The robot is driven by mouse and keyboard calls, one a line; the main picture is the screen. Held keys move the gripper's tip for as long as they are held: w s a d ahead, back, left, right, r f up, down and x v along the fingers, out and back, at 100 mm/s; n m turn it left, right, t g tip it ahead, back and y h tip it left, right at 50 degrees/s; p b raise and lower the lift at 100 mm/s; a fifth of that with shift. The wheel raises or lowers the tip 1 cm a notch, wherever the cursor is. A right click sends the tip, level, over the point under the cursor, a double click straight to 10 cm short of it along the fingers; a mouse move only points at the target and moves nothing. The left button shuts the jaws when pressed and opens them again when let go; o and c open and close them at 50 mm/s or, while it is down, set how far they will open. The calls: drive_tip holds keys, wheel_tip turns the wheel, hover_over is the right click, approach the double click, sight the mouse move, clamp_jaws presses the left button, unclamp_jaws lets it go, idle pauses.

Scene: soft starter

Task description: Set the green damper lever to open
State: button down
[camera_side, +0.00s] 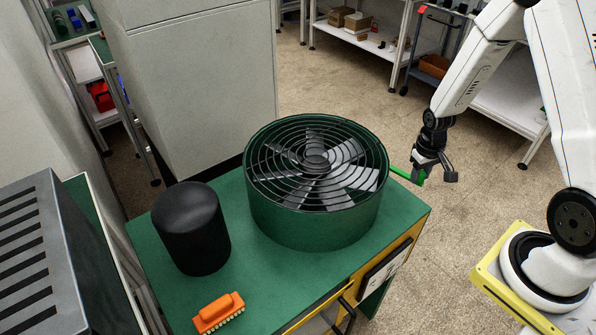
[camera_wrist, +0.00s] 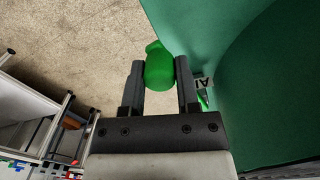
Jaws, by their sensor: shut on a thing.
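The green damper lever (camera_side: 405,174) sticks out from the right side of a round dark green fan housing (camera_side: 312,215) with a ringed grille on top. My gripper (camera_side: 433,178) is at the lever's outer end, to the right of the housing. In the wrist view the lever's bright green end (camera_wrist: 159,68) sits between the two fingers of my gripper (camera_wrist: 160,82), which are shut on it. Part of a label with dark letters shows on the housing beside the right finger; most of it is hidden. The lever's root is mostly hidden in the wrist view.
The housing stands on a green-topped cart (camera_side: 240,270). A black cylinder (camera_side: 191,228) and an orange brush (camera_side: 219,312) stand to its left and front. A grey slatted box (camera_side: 45,255) is at far left. Shelves (camera_side: 350,38) stand behind.

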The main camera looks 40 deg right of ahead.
drive_tip(key=shift+d, duration=0.2)
drive_tip(key=shift+c, duration=1.6)
unclamp_jaws()
drive_tip(key=shift+r, duration=0.15)
drive_tip(key=shift+a+r, duration=0.15)
drive_tip(key=shift+r, duration=3.6)
drive_tip(key=s+a+r+n+t, duration=0.1)
drive_tip(key=s+a+r, duration=0.1)
drive_tip(key=a, duration=0.6)
drive_tip(key=s+a+r+n+t, duration=0.1)
drive_tip(key=s+a+r+n, duration=0.1)
drive_tip(key=a+r, duration=0.3)
drive_tip(key=a, duration=0.4)
drive_tip(key=shift+r+t, duration=0.25)
drive_tip(key=shift+t, duration=0.15)
